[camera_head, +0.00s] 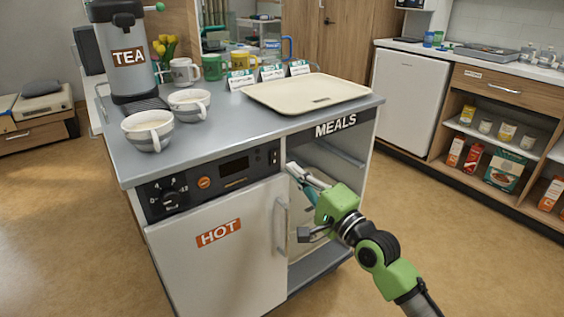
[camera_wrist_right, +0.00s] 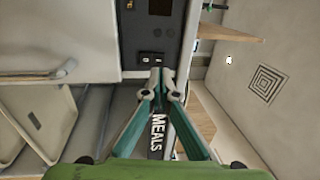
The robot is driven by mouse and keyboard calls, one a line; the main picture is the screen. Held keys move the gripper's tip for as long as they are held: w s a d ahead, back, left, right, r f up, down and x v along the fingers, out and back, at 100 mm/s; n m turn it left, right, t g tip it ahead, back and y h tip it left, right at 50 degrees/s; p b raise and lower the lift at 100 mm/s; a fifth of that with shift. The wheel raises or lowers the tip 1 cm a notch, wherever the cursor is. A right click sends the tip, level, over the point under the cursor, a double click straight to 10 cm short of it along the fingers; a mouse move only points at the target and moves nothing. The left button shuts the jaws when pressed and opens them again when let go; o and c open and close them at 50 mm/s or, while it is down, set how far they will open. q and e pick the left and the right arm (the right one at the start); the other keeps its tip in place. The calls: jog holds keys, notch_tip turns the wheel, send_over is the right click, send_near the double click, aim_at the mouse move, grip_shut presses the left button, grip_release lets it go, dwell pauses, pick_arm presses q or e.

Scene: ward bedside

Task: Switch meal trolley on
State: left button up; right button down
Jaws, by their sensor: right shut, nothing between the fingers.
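The meal trolley (camera_head: 255,230) stands in the middle of the head view, with a HOT door on its left and an open MEALS bay on its right. Its dark control panel (camera_head: 215,180) carries a knob (camera_head: 173,189), an orange button (camera_head: 204,182), a display (camera_head: 234,167) and a small black rocker switch (camera_head: 273,157) at the right end. My right gripper (camera_head: 293,169) is shut and empty, just right of and below the switch. In the right wrist view, the fingertips (camera_wrist_right: 165,83) point at the panel, just below the switch (camera_wrist_right: 151,59). I cannot tell whether they touch. My left gripper is out of view.
On the trolley top stand a TEA urn (camera_head: 125,60), two striped cups (camera_head: 148,130), several mugs and a cream tray (camera_head: 306,92). The HOT door's handle (camera_head: 281,226) stands out left of my right gripper. A counter with shelves (camera_head: 505,125) is at the right.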

aim_at(275, 153)
pick_arm(q)
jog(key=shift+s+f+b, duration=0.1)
jog(key=shift+b, duration=0.3)
pick_arm(e)
jog(key=shift+x, duration=2.75)
